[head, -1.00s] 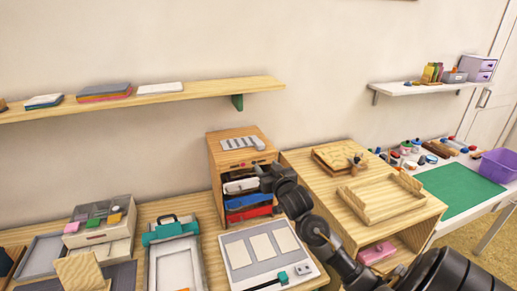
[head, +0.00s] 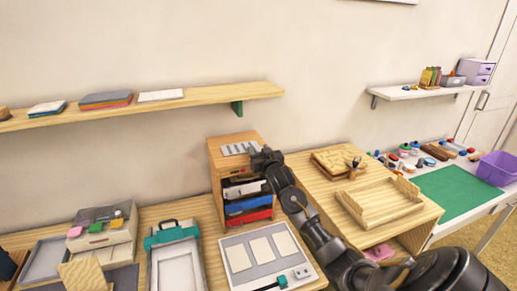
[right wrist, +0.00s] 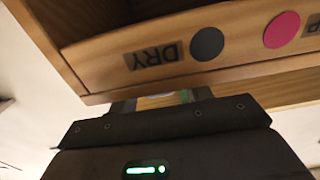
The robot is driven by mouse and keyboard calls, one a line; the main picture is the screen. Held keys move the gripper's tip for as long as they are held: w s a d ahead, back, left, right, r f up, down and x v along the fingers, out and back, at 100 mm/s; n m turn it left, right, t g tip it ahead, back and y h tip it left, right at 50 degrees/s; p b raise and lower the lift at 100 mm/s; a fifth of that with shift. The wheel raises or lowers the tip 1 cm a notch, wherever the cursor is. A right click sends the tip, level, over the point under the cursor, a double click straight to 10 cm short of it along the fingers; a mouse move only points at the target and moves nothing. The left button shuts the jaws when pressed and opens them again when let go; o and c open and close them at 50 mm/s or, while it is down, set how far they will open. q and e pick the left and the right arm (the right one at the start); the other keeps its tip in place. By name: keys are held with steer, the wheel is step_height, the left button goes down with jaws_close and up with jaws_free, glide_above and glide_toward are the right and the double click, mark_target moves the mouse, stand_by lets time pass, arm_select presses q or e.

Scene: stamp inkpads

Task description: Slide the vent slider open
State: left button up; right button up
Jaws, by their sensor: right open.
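The vent (head: 238,148) is a pale grey slotted panel on top of the wooden cabinet (head: 216,161). My right gripper (head: 262,158) is at the cabinet's upper right front, beside the right end of the vent. It covers that end, so the slider's handle and its position cannot be made out. In the right wrist view the open right gripper (right wrist: 163,98) is close to a wooden edge with an upside-down "DRY" label (right wrist: 154,56), a dark dot and a pink dot. Nothing is seen held between the jaws. My left gripper is out of view.
Blue (head: 248,205) and red (head: 249,217) trays sit in the cabinet below the top. A wall shelf (head: 190,100) runs above and behind it. A low wooden unit with an open tray (head: 380,214) stands to the right of the cabinet, near my right arm.

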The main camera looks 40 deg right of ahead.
steer(key=shift+w+d, duration=0.15)
steer(key=shift+w, duration=0.15)
